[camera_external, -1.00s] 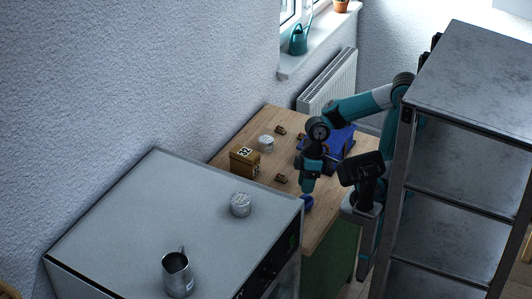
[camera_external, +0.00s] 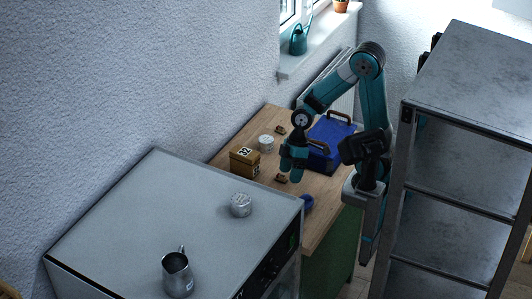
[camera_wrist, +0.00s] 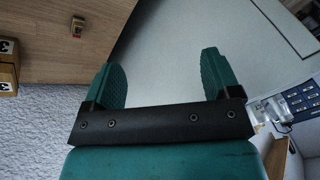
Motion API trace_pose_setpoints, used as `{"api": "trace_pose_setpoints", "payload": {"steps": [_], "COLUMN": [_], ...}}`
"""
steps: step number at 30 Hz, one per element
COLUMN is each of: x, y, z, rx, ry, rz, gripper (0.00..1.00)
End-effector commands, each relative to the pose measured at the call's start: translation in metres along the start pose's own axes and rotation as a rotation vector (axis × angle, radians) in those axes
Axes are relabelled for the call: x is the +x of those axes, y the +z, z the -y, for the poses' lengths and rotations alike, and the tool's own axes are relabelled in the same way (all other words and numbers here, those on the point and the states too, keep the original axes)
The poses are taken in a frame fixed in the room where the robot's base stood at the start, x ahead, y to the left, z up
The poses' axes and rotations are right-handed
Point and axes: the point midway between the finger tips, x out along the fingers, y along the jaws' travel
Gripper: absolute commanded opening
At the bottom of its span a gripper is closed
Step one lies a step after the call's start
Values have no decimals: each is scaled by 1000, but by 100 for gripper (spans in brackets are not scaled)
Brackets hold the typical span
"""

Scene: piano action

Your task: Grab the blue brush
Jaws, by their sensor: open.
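A small blue object (camera_external: 307,202) lies near the front edge of the wooden table. It is too small to tell whether it is the blue brush. Small brown block-like pieces lie on the table, one (camera_external: 281,130) towards the back and one (camera_external: 281,178) near my gripper; no blue shows on them. My gripper (camera_external: 294,179) is above the table, pointing down, to the upper left of the blue object. In the wrist view its two teal fingers (camera_wrist: 165,55) are apart with nothing between them. A small brown piece (camera_wrist: 77,26) shows there at upper left, away from the fingers.
The wooden table (camera_external: 325,208) also holds a blue case (camera_external: 333,134) with brown handles, a brown numbered box (camera_external: 244,161) and a white tin (camera_external: 266,143). A grey cabinet (camera_external: 150,210) with a tin and a metal jug stands at left. A metal shelf (camera_external: 465,75) stands right.

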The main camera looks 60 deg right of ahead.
Motion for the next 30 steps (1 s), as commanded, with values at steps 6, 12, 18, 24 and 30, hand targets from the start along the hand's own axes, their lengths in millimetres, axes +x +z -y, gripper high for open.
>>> {"api": "trace_pose_setpoints", "payload": {"steps": [6,12,18,24,30], "x": [-29,-32,-28,-11,30], "y": [16,63,101,113,113], "z": [-59,-85,-85,-86,-90], "rx": [-177,-359,-493,-542,-546], "ry": [11,50,75,82,81], "rz": [-32,-37,-21,-14,-14], "gripper": [83,83,83,83,83]}}
